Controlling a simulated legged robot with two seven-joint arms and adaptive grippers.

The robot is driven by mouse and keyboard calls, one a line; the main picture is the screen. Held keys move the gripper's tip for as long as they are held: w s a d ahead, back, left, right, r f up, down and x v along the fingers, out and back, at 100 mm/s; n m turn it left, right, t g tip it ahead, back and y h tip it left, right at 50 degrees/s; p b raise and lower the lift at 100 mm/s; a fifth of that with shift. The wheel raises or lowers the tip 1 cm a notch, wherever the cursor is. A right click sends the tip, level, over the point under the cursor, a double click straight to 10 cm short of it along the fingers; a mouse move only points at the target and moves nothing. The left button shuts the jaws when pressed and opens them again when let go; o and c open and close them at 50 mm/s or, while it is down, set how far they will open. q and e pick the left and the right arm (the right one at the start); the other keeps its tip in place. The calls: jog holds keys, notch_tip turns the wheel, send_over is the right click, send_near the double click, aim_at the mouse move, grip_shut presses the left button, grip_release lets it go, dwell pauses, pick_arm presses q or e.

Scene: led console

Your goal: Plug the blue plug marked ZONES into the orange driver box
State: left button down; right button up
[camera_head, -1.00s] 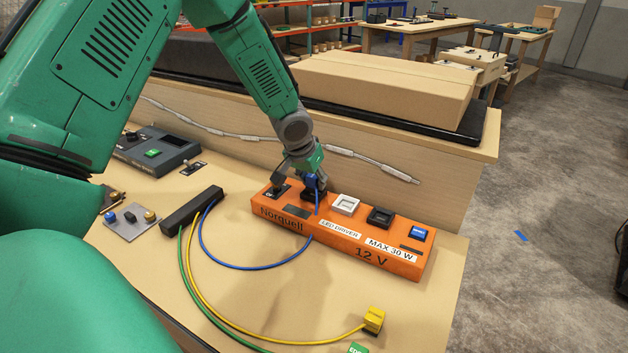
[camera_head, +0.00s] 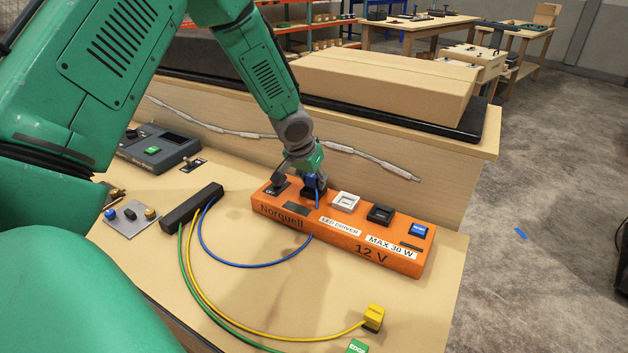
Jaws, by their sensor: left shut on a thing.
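The orange driver box (camera_head: 345,238) marked Norquell, LED DRIVER, MAX 30 W and 12 V lies on the bench. Its top carries a white socket (camera_head: 346,202), a black socket (camera_head: 380,214) and a blue piece (camera_head: 419,230) at the right end. My left gripper (camera_head: 312,186) is at the left part of the box top, shut on the blue plug (camera_head: 314,181). The plug's marking is hidden, and I cannot tell how deep it sits. Its blue cable (camera_head: 250,265) loops back to a black bar (camera_head: 191,208). My right gripper is not in view.
A yellow plug (camera_head: 373,317) and a green plug (camera_head: 357,347) lie at the bench front on their cables. A dark control unit (camera_head: 158,149) and a small plate with knobs (camera_head: 130,218) are at left. A raised shelf with a cardboard box (camera_head: 385,88) stands behind.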

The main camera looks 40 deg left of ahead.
pick_arm(q)
jog(key=shift+f, duration=0.25)
jog(key=shift+s+d+f, duration=0.2)
jog(key=shift+s+f, duration=0.15)
jog(key=shift+f, duration=0.05)
dwell(1.0)
jog(key=c, duration=1.2)
grip_release()
jog(key=shift+o, duration=0.2)
jog(key=shift+w+f, duration=0.2)
jog(key=shift+w, duration=0.05)
jog(key=shift+a, duration=0.1)
jog(key=shift+s+a+r, duration=0.1)
jog(key=shift+r, duration=0.05)
jog(key=o, duration=0.8)
jog(key=shift+c, duration=0.2)
jog(key=shift+r, duration=0.25)
